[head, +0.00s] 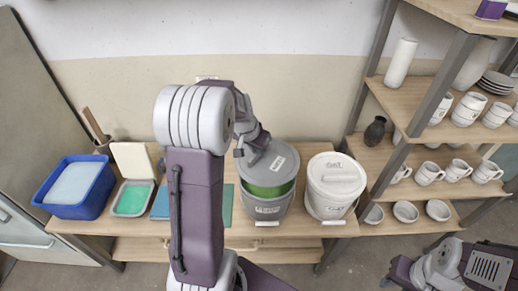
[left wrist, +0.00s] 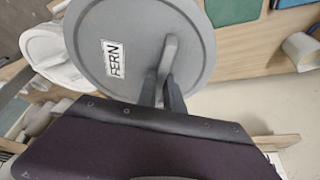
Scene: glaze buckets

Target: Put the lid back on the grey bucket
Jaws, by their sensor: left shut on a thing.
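The grey bucket (head: 265,207) stands on the wooden table in the head view, its mouth partly uncovered and green glaze (head: 268,190) showing at the front. The grey lid (head: 278,165) is tilted over the bucket's back part, its front edge above the glaze; whether it touches the rim I cannot tell. My left gripper (head: 253,146) is at the lid's left. In the left wrist view the lid (left wrist: 140,30) carries a FERN label, and my left gripper (left wrist: 163,92) is shut on its handle. My right gripper is not seen.
A white bucket (head: 333,192) with its own lid on stands close right of the grey one. A blue tub (head: 68,205) and a green tray (head: 132,199) are at the left. A shelf (head: 391,157) of white pottery stands at the right.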

